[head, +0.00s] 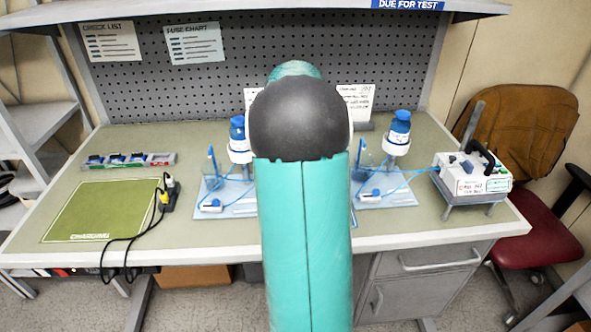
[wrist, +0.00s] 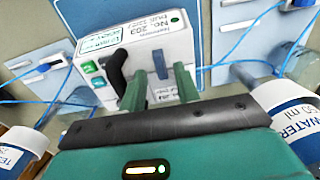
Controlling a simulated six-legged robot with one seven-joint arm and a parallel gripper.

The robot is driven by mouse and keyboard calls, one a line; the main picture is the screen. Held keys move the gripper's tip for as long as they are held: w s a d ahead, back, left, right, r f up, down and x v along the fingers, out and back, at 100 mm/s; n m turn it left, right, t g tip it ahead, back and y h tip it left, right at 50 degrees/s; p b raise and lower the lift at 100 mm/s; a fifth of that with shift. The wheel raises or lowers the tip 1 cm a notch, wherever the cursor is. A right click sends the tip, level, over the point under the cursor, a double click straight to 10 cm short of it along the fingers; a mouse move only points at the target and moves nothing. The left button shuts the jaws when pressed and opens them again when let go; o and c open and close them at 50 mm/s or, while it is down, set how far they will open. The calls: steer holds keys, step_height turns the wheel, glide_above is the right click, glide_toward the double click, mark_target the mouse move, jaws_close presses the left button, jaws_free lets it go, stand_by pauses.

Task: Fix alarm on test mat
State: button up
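In the wrist view, a white infusion pump (wrist: 150,50) labelled No. 203 lies just ahead of my gripper (wrist: 159,84). It has a black handle (wrist: 116,69), a dark blue lever and green buttons. In the head view my arm hides the bench's middle and my gripper. Two pale blue test mats show there, one left (head: 238,204) and one right (head: 398,196) of my arm, with blue tubes and blue-capped bottles.
Another white pump (head: 474,182) sits on a grey stand at the bench's right. A green charging mat (head: 100,210), a power strip (head: 168,194) with black cables and a small parts tray (head: 130,160) are at left. In the wrist view, a water bottle (wrist: 288,106) is close on the right.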

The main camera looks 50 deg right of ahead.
step_height(320, 180, up, 12)
stand_by(0.3)
stand_by(0.4)
steer(key=w+a+r+n+t, duration=0.1)
steer(key=a+r+n+t, duration=0.15)
steer(key=a, duration=1.05)
steer(key=a+r+n+t, duration=0.1)
steer(key=a+n, duration=0.2)
steer(key=a, duration=1)
steer(key=s+a+f+n+t, duration=0.1)
steer(key=s+a+f+n, duration=0.1)
steer(key=a, duration=0.6)
steer(key=s+a+f+n+t, duration=0.1)
steer(key=s+a+f+n, duration=0.1)
steer(key=s+a+f, duration=0.2)
steer(key=s+a, duration=0.2)
steer(key=a, duration=0.2)
steer(key=shift+s, duration=0.4)
